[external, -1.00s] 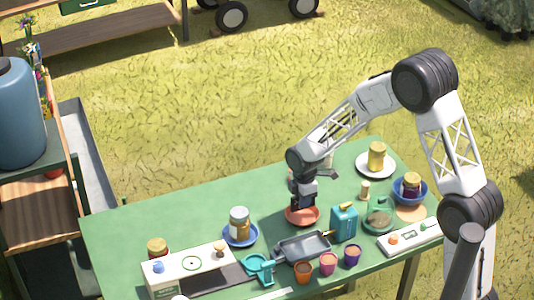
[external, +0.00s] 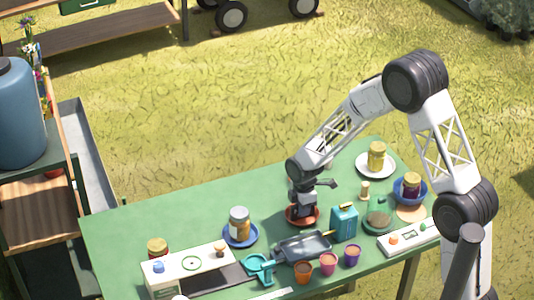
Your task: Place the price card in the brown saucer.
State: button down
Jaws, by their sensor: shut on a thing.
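The brown saucer (external: 316,219) is an orange-brown dish on the green table, left of the teal can. My gripper (external: 302,214) points down over it, with its fingertips low at the saucer's inside. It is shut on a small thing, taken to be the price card. The card itself is hidden by the fingers or too small to make out, so I cannot tell whether it touches the saucer.
A teal can (external: 343,222) stands close to the right of the saucer, and a grey tray (external: 303,247) lies just in front. A blue plate (external: 240,234) with a jar is to the left. Several small pots (external: 328,263) line the front. The table's back left is clear.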

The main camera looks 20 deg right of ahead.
jog(key=c, duration=1.1)
grip_release()
notch_tip(320, 180, up, 12)
dwell(0.5)
jog(key=shift+r, duration=0.15)
